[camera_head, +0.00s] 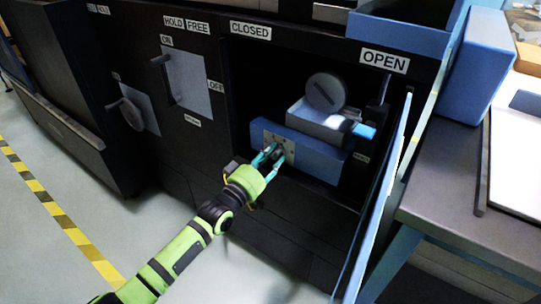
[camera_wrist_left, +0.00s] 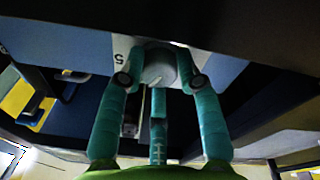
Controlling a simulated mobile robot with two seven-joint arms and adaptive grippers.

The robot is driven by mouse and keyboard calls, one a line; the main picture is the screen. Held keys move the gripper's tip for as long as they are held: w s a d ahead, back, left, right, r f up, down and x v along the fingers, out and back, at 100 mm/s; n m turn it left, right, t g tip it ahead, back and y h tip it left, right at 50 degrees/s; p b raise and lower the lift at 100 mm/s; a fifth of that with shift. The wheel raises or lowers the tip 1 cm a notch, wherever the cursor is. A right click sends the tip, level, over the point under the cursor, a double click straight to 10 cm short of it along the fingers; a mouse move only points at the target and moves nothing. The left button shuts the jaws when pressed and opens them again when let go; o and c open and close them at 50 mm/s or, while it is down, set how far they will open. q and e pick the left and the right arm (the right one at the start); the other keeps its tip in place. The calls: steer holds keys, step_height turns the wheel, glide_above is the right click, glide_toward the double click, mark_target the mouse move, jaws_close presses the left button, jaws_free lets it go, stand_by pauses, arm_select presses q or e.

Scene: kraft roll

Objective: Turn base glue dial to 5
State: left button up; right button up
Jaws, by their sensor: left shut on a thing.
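The glue dial (camera_wrist_left: 160,63) is a grey round knob with a pale pointer mark, on a light plate (camera_wrist_left: 128,46) in the left wrist view. A printed 5 shows upside down on the plate, left of the knob. The head view shows the plate (camera_head: 261,130) on the front of a blue glue unit (camera_head: 325,157) inside an open compartment. My left gripper (camera_head: 273,153) reaches in from below. Its teal fingers (camera_wrist_left: 161,82) are shut on the dial, one on each side. Fingers partly hide the plate, so other numbers cannot be read. My right gripper is not in view.
The compartment's open door (camera_head: 381,205) stands just right of the glue unit. A grey disc (camera_head: 325,92) sits above the unit. A lever panel (camera_head: 187,85) and another dial (camera_head: 132,114) are on the black cabinet to the left. Free floor lies at lower left.

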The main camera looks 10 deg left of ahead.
arm_select(q)
steer(key=shift+d+r+m, duration=0.1)
steer(key=shift+r+m, duration=0.2)
steer(key=shift+m, duration=0.8)
steer(key=m+h+p, duration=0.1)
steer(key=m+p, duration=0.1)
steer(key=m, duration=0.4)
steer(key=shift+m+g+p, duration=0.3)
steer(key=shift+g+p, duration=0.1)
steer(key=shift+m+p, duration=0.4)
steer(key=shift+m, duration=0.8)
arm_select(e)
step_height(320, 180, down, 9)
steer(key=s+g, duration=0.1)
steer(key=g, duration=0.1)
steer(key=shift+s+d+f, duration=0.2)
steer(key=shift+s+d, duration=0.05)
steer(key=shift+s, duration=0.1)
arm_select(q)
steer(key=shift+f, duration=0.1)
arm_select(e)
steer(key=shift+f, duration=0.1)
arm_select(q)
steer(key=o, duration=1.1)
steer(key=shift+w+f, duration=0.1)
steer(key=shift+w, duration=0.05)
steer(key=shift+o, duration=0.2)
